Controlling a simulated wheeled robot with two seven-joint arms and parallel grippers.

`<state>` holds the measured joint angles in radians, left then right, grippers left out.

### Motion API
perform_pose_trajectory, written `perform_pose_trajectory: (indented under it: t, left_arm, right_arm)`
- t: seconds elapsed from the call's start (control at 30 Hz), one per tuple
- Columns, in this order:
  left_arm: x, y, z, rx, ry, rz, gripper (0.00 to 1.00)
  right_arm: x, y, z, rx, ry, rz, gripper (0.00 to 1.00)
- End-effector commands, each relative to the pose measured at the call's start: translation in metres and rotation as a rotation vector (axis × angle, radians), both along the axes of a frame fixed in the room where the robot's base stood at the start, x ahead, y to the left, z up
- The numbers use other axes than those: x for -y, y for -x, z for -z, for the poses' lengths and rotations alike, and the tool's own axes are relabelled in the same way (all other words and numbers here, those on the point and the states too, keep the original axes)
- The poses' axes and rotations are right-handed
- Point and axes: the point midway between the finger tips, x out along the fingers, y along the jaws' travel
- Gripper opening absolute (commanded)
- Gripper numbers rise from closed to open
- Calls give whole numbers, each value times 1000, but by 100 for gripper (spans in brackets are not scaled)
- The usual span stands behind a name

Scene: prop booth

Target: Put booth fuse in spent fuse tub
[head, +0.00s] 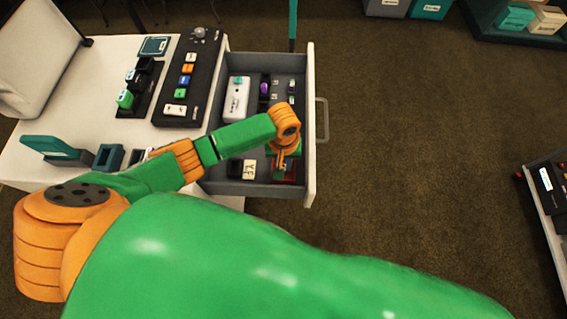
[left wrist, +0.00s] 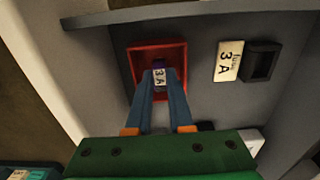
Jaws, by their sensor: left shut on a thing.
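My left gripper (left wrist: 160,80) is shut on the booth fuse (left wrist: 159,73), a small dark purple piece with a white label reading "3 A". The gripper points down at a red square open tub (left wrist: 132,66), which looks like the spent fuse tub. The fuse appears over or within the tub's opening; its exact height is unclear. In the head view my left gripper (head: 281,160) reaches into the near end of the open drawer, over the red tub (head: 292,171). The arm and gripper hide the fuse there. My right gripper is not in view.
A black button panel (head: 187,80) lies on the white table to the left.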

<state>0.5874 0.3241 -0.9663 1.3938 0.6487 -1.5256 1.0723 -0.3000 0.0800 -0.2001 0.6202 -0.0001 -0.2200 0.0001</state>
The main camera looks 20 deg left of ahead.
Motion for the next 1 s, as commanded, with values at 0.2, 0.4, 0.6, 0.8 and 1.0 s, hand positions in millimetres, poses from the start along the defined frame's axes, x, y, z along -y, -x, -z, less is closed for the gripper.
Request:
perform_pose_trajectory:
  t: [0.2,0.4,0.6,0.8,1.0]
  left_arm:
    - [0,0,3,-1,-1,0,0]
    - [0,0,2,0,-1,0,32]
    - [0,0,-6,1,1,0,32]
    - [1,-1,-60,4,3,0,32]
    - [1,-1,-107,2,3,-1,32]
  right_arm:
    - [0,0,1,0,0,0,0]
    - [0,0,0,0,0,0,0]
    - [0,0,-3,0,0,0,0]
    - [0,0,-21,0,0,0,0]
    - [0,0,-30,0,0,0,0]
